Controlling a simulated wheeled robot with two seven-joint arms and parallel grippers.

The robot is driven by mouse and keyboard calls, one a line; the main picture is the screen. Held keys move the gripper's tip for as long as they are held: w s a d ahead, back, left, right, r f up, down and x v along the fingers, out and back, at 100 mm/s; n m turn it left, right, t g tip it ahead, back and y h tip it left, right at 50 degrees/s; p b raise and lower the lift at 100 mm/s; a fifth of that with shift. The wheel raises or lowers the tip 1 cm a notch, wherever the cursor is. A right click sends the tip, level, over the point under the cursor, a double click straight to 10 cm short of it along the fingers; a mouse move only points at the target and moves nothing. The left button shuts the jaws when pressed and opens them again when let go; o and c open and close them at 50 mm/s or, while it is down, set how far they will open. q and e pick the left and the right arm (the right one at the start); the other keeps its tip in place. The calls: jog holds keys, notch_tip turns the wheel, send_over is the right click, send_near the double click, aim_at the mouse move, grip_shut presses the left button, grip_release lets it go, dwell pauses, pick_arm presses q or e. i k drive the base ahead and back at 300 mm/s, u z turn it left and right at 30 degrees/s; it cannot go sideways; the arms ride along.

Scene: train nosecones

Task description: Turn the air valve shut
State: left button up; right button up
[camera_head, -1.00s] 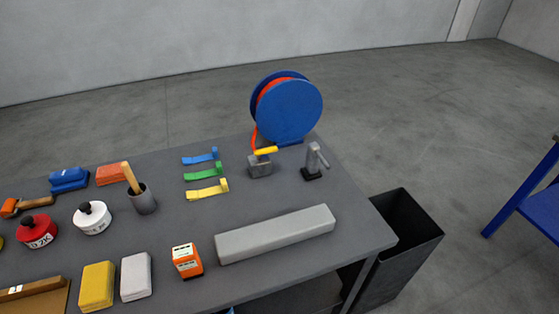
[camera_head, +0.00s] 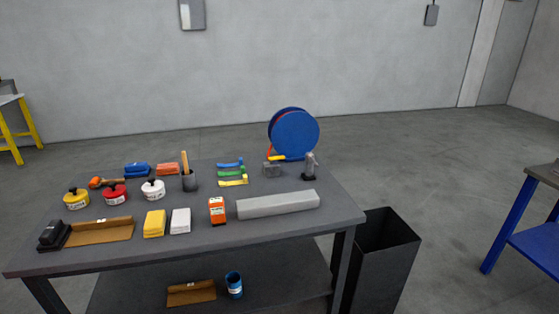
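The air valve (camera_head: 272,169) is a small grey block with a yellow lever handle (camera_head: 276,158) on top. It sits near the back right of the dark grey table, just in front of a blue hose reel (camera_head: 294,135) with red-orange hose. The lever lies roughly sideways in the picture; I cannot tell the valve's exact setting. Neither of my grippers shows in the head view.
The table (camera_head: 345,208) also holds a grey metal fitting (camera_head: 309,166), a long grey bar (camera_head: 278,204), colored clips, pots, sponges and an orange box (camera_head: 217,210). A black bin (camera_head: 385,240) stands right of it. A blue-legged table (camera_head: 530,240) is farther right.

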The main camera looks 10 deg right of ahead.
aim_at(271, 160)
jog(key=u, duration=0.5)
jog(key=i, duration=0.7)
jog(key=u, duration=0.4)
